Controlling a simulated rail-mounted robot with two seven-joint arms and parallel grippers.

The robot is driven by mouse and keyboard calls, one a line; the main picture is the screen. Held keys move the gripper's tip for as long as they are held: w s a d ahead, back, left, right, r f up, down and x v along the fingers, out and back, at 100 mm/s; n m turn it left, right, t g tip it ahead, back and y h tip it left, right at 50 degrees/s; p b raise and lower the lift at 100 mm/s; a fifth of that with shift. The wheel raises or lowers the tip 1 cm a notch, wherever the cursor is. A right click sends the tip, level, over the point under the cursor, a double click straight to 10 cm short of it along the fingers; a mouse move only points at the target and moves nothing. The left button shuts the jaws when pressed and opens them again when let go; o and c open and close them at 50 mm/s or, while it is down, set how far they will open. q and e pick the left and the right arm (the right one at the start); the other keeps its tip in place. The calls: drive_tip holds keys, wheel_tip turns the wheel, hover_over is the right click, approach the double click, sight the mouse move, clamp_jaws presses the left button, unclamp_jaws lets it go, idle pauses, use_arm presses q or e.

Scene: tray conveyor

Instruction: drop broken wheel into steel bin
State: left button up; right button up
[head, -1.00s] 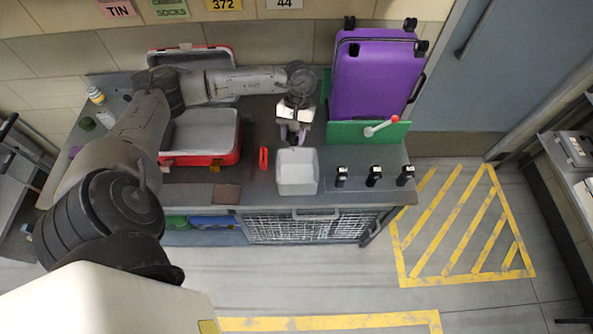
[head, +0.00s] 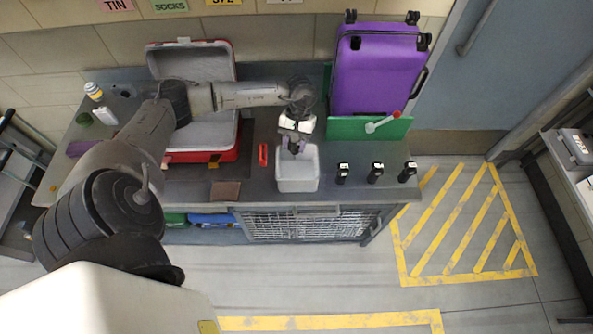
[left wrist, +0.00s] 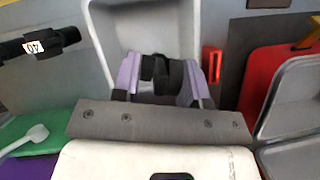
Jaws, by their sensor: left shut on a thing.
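My left gripper (head: 294,148) is over the back part of the pale grey steel bin (head: 298,184), pointing down. In the left wrist view the lavender fingers of my left gripper (left wrist: 161,79) are shut on a small black broken wheel (left wrist: 162,70). The steel bin (left wrist: 150,28) lies under and beyond the fingers there, and the part I see of its inside looks empty. The fingers hide part of the bin. My right gripper is not in view.
Black pieces with white tags (head: 375,173) stand right of the bin. A small red object (head: 263,155) lies left of it. An open red suitcase (head: 222,157) is farther left.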

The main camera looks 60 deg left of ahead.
use_arm(q)
drive_tip(key=o, duration=1)
drive_tip(key=shift+a+r, duration=0.1)
drive_tip(key=shift+r, duration=0.15)
drive_tip(key=v, duration=1.3)
drive_tip(key=shift+w+r+b, duration=0.1)
drive_tip(key=shift+w+b, duration=0.1)
drive_tip(key=shift+b, duration=0.2)
